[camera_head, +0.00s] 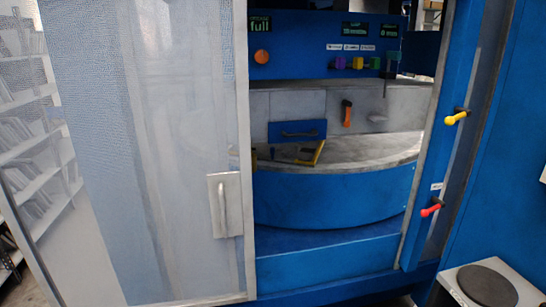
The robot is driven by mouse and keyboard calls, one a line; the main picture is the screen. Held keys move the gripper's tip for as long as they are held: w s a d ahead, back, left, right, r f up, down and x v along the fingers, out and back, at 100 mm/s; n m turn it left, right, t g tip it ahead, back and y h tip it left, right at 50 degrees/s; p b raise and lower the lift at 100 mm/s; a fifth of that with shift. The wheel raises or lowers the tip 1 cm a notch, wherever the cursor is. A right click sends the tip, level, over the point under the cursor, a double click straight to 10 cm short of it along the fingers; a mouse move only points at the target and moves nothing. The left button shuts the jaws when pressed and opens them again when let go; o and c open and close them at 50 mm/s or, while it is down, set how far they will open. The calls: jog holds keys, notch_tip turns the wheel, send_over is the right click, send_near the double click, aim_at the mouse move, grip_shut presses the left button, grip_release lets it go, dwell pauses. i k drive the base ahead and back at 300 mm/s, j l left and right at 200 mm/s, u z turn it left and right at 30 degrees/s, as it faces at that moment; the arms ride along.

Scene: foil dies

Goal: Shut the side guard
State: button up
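A large see-through guard panel (150,150) with a grey frame fills the left of the head view. It looks like the side guard, though no label on it can be read. A light plate with an upright pull handle (222,207) sits low near its right edge. To the right of that edge the blue machine's opening (340,225) is uncovered, up to the blue post (440,130). My gripper is not in view.
Inside are a curved grey table (370,155), a blue flap with a handle (297,131) and an orange-handled thing (346,113). A yellow lever (456,117) and a red lever (432,208) stick out at the right. A stand with a round plate (487,285) is at lower right.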

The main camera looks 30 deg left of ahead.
aim_at(230, 196)
jog(key=u, duration=2.25)
jog(key=i+j, duration=0.5)
jog(key=i+j+z, duration=0.1)
jog(key=i+j, duration=0.9)
jog(key=j, duration=0.2)
jog(key=z, duration=0.05)
